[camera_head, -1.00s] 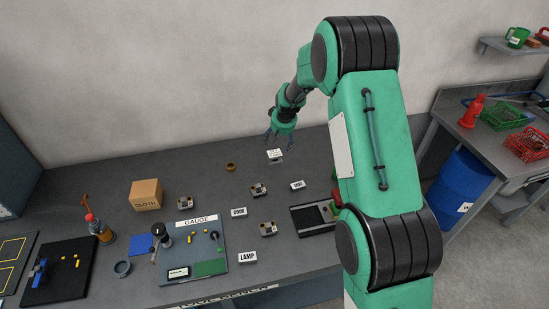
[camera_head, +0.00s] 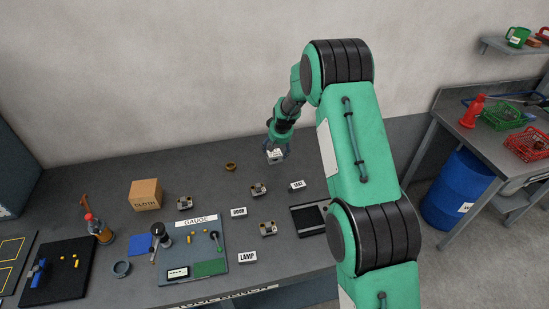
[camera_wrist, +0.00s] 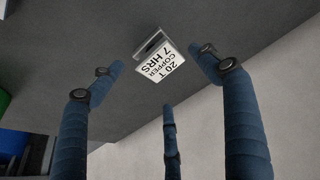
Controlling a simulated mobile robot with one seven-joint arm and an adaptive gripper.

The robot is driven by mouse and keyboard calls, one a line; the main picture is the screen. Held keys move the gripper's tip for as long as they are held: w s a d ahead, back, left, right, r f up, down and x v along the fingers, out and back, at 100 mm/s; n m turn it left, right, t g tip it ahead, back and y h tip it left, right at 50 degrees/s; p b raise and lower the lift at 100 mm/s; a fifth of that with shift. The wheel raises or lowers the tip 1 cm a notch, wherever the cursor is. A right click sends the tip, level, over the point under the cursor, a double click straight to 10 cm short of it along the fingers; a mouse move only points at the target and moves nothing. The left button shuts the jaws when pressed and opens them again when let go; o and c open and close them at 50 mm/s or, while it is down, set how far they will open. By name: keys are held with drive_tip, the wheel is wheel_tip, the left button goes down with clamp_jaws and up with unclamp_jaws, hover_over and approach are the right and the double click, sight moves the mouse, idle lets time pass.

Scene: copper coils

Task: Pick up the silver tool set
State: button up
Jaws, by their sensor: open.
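I cannot pick out a silver tool set for certain. Several small greyish metal pieces lie on the bench: one left of centre (camera_head: 185,203), one near the middle (camera_head: 258,190), and one nearer the front (camera_head: 268,228). My gripper (camera_head: 277,151) is open at the back of the bench, over a small white sign. The sign lies between the fingertips and nothing is gripped.
The grey bench (camera_head: 200,165) holds a cardboard cloth box (camera_head: 146,194), a gauge board (camera_head: 190,235), and label blocks reading DOOR (camera_head: 239,212) and LAMP (camera_head: 247,258). A black tray (camera_head: 308,218) sits partly behind my arm. A blue barrel (camera_head: 456,190) stands at right.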

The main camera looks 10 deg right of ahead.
sight(275, 153)
drive_tip(key=shift+f, duration=0.15)
drive_tip(key=shift+x, duration=2.45)
drive_tip(key=shift+a, duration=0.15)
drive_tip(key=c, duration=1.7)
drive_tip(key=shift+r, duration=1.1)
drive_tip(key=shift+v, duration=0.8)
drive_tip(key=s, duration=0.5)
drive_tip(key=s+r, duration=0.1)
drive_tip(key=s, duration=0.9)
drive_tip(key=shift+s+a+r, duration=0.15)
drive_tip(key=shift+s+a, duration=0.05)
drive_tip(key=shift+a, duration=0.1)
